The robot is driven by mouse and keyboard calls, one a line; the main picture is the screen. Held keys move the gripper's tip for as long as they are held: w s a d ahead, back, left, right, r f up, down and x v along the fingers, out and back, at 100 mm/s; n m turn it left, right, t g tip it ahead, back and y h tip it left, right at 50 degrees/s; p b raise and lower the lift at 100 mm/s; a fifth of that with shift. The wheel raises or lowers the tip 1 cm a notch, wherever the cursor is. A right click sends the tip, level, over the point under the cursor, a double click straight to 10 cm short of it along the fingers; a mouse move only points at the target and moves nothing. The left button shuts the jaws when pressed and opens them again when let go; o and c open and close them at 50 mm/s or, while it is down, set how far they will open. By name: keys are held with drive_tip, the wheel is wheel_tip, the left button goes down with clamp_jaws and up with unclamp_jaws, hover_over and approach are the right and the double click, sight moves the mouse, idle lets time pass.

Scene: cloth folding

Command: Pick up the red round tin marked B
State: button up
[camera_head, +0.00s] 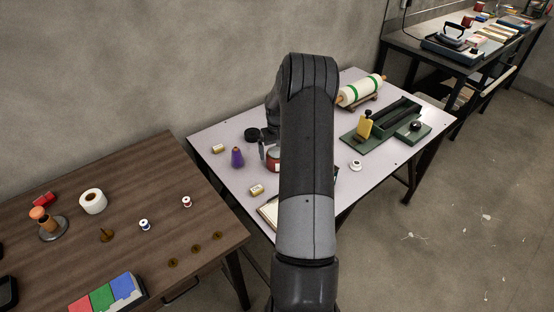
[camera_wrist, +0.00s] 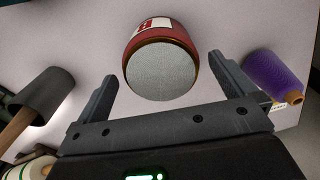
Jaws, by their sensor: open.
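The red round tin (camera_wrist: 160,58) lies between the fingertips of my open gripper (camera_wrist: 160,78) in the wrist view. It has a grey lid and a white label with a letter that looks like B. I cannot tell whether the fingers touch it; gaps show on both sides. In the head view the tin (camera_head: 273,161) stands on the light table (camera_head: 215,180), partly hidden behind my arm. One finger of my gripper (camera_head: 265,152) shows at its left side.
A purple thread cone (camera_head: 237,158) stands left of the tin, and a black round object (camera_head: 252,134) lies behind. Small yellow-labelled pieces (camera_head: 257,190) lie nearby. A green tray device (camera_head: 385,125) and a white roll (camera_head: 361,90) are at the right. A brown table (camera_head: 130,200) is at the left.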

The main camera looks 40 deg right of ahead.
wheel_tip(320, 180, down, 5)
drive_tip(key=shift+s+a+r, duration=0.1)
drive_tip(key=shift+a, duration=0.05)
drive_tip(key=c, duration=1.4)
drive_tip(key=shift+r, duration=0.1)
drive_tip(key=shift+c, duration=0.2)
